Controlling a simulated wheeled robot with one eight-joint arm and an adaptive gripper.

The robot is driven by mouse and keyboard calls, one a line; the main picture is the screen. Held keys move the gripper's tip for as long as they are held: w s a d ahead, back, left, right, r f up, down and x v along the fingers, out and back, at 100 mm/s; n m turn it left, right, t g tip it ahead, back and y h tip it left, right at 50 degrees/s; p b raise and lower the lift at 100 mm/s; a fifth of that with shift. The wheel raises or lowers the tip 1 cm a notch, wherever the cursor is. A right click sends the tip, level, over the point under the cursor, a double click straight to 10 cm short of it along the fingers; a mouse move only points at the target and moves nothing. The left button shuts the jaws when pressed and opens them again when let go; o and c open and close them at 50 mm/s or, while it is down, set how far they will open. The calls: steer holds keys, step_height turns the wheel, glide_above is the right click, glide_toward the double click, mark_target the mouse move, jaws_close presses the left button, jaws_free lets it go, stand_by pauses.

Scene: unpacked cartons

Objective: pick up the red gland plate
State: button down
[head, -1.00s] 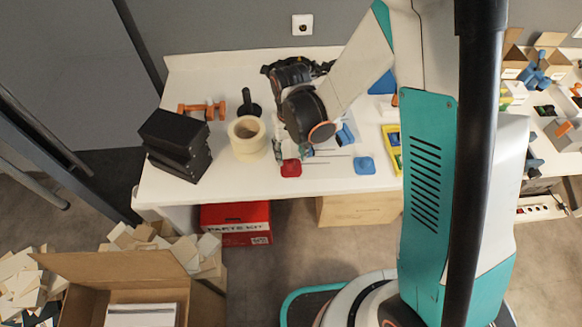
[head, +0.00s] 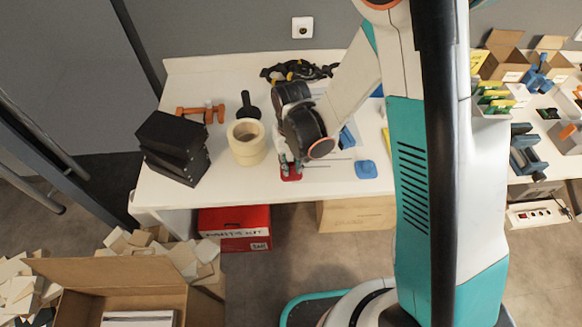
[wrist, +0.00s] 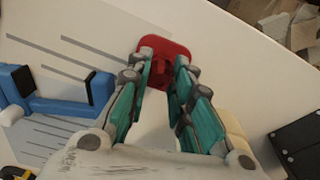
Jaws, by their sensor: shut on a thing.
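The red gland plate (head: 291,175) lies at the front edge of the white table in the head view, under my gripper (head: 290,164). In the wrist view the red plate (wrist: 178,48) is a rounded square with a raised middle part. My gripper (wrist: 165,65) points down at it, with its teal fingers on both sides of the raised part and shut on it. The fingers hide part of the plate. It appears to be still at the table surface; I cannot tell any gap beneath it.
A blue plate (head: 366,169) lies to the right, and a blue bracket (wrist: 55,100) shows in the wrist view. Tape rolls (head: 247,142) and black boxes (head: 174,147) stand to the left. A dark tool belt (head: 300,70) lies at the back. The table's front edge is close.

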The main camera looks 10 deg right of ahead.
mark_target(291, 164)
step_height(291, 164, up, 20)
steer(key=p, duration=0.7)
